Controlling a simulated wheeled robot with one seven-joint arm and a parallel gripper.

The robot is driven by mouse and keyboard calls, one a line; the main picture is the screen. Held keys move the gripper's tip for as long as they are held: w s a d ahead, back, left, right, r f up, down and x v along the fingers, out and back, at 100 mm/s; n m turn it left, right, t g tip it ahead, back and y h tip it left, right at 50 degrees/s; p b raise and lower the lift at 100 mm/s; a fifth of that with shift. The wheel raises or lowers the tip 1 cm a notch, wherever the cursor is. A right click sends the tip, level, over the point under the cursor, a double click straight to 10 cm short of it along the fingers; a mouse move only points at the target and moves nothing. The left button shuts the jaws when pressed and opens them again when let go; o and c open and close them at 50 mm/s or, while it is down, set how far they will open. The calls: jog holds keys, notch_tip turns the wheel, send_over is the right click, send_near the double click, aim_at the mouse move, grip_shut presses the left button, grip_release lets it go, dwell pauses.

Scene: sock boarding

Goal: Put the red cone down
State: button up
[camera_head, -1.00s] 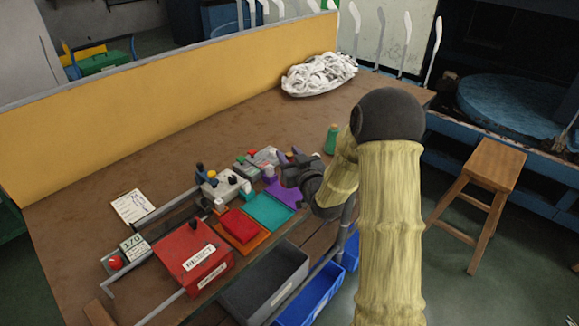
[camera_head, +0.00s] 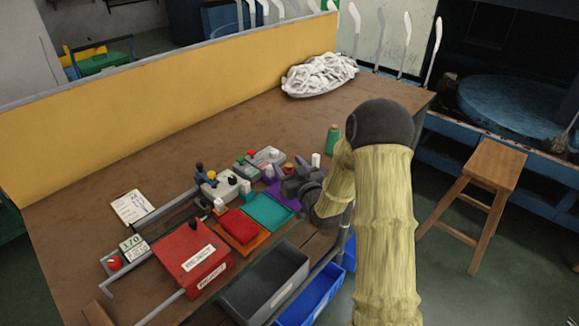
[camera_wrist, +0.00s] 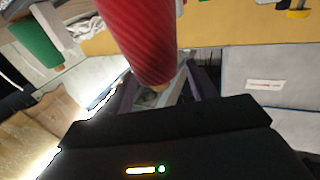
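The red cone (camera_wrist: 147,38) fills the upper middle of the wrist view, and its lower end lies at the fingers. My gripper (camera_wrist: 163,88) has two dark purplish fingers, one on either side below the cone. Whether they press on it cannot be told. In the head view my gripper (camera_head: 291,180) is low over the purple mat (camera_head: 287,192), right of the teal mat (camera_head: 267,210). A small dark reddish patch shows at its tip there, too small to make out. The green cone (camera_head: 333,141) stands behind my gripper and also shows in the wrist view (camera_wrist: 35,42).
A control box (camera_head: 222,186) and other small devices stand left of my gripper. A red reject box (camera_head: 192,252) is at the front left. A grey bin (camera_head: 268,287) and a blue bin (camera_head: 318,298) hang at the front edge.

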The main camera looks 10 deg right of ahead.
jog(key=shift+r, duration=0.1)
jog(key=v, duration=1.2)
dwell(0.4)
jog(key=s+a+m+g+h, duration=0.2)
jog(key=s+g+h, duration=0.2)
jog(key=s+g, duration=1.1)
jog(key=s, duration=0.3)
jog(key=shift+a+f+m, duration=0.25)
jog(key=shift+f+m, duration=0.05)
jog(key=shift+f, duration=0.1)
